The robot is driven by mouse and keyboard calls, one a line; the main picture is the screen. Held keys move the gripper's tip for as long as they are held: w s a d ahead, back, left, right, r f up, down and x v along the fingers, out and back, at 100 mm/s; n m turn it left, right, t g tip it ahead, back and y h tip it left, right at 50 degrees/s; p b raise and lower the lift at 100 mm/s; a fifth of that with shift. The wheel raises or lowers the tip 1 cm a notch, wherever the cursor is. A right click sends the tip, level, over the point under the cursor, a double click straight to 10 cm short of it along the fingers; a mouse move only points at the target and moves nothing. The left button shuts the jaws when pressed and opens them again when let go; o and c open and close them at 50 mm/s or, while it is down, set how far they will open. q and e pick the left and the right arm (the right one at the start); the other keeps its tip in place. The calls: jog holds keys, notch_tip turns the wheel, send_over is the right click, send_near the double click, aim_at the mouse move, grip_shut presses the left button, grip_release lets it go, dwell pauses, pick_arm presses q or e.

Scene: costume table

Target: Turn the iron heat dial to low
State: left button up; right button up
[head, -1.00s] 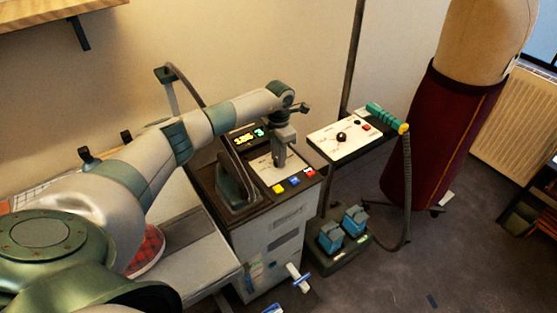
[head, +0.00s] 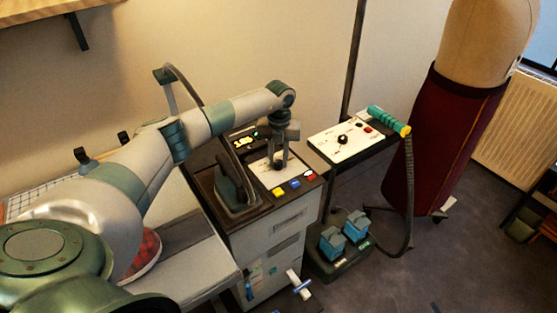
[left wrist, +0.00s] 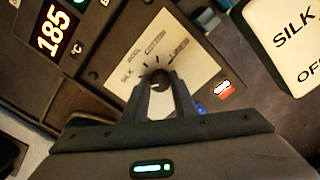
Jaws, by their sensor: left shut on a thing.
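The heat dial (left wrist: 160,79) is a small dark round knob on a pale panel (left wrist: 188,62) marked silk, wool, cotton and linen. The pointer's exact setting is hard to read. My left gripper (left wrist: 159,86) is shut on the dial, one finger on each side of it. In the head view my left gripper (head: 278,164) points down onto the pale panel on top of the iron station (head: 215,205), and its fingers mostly hide the dial. The display (left wrist: 54,33) reads 185 °C. My right gripper is not in view.
The dark iron (head: 236,190) stands left of the panel. Yellow, blue and red buttons (head: 295,183) line the front edge. A second panel (head: 345,146) with its own knob and a teal handle (head: 387,119) stands to the right. Blue pedals (head: 344,232) sit below.

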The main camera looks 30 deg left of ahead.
aim_at(279, 161)
pick_arm(q)
jog(key=n, duration=0.4)
jog(key=shift+a+r, duration=0.1)
dwell(0.3)
jog(key=o, duration=1)
jog(key=shift+o, duration=0.2)
jog(key=shift+r, duration=0.1)
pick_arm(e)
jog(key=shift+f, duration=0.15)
pick_arm(q)
notch_tip(279, 161, up, 17)
jog(key=b, duration=0.5)
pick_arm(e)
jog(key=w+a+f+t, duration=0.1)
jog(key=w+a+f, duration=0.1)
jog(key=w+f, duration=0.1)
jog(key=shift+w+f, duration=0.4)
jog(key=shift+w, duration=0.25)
